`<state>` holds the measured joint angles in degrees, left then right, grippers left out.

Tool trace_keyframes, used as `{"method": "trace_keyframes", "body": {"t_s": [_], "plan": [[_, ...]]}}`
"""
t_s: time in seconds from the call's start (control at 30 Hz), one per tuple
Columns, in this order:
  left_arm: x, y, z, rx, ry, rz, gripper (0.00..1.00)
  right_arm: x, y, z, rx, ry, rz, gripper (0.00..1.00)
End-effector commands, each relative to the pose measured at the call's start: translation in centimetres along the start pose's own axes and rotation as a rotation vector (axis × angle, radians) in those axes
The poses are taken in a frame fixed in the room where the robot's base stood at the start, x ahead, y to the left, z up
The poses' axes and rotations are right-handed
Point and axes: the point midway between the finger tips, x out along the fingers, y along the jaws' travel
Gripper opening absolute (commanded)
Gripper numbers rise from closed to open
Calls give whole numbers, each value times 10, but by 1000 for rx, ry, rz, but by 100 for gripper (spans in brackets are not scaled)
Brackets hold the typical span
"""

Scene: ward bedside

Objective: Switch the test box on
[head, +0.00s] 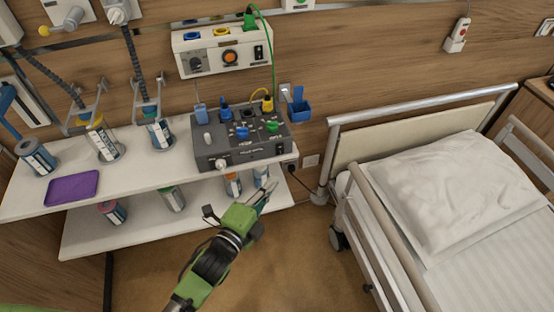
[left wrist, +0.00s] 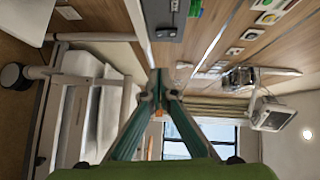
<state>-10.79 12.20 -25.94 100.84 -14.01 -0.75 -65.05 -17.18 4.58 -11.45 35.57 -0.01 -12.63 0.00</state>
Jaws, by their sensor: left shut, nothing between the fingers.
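The dark grey box (head: 238,152), which looks like the test box, stands at the right end of the upper shelf. It carries coloured plugs, knobs and a small black part low on its right front. Part of it shows at the top of the left wrist view (left wrist: 168,22). A switch position on it is too small to read. My left gripper (head: 267,196) is shut and empty, in front of and below the box, apart from it. Its closed fingers also show in the left wrist view (left wrist: 158,88). My right gripper is out of view.
A white panel (head: 213,66) with coloured sockets hangs on the wall above. Several labelled jars and a purple tray (head: 72,188) stand on the upper shelf (head: 150,177); more jars are below. A bed (head: 415,195) stands right. Floor between is clear.

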Motion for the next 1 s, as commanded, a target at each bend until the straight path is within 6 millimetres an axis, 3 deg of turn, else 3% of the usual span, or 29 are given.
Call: {"method": "trace_keyframes", "body": {"t_s": [0.2,0.4,0.6,1.0], "plan": [[47,-2,0,-1,0,-1,0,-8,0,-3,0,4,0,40],[72,-2,14,1,0,1,0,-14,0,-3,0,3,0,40],[84,-1,25,-1,1,0,0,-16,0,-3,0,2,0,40],[85,0,28,-1,1,0,0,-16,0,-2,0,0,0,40]]}}
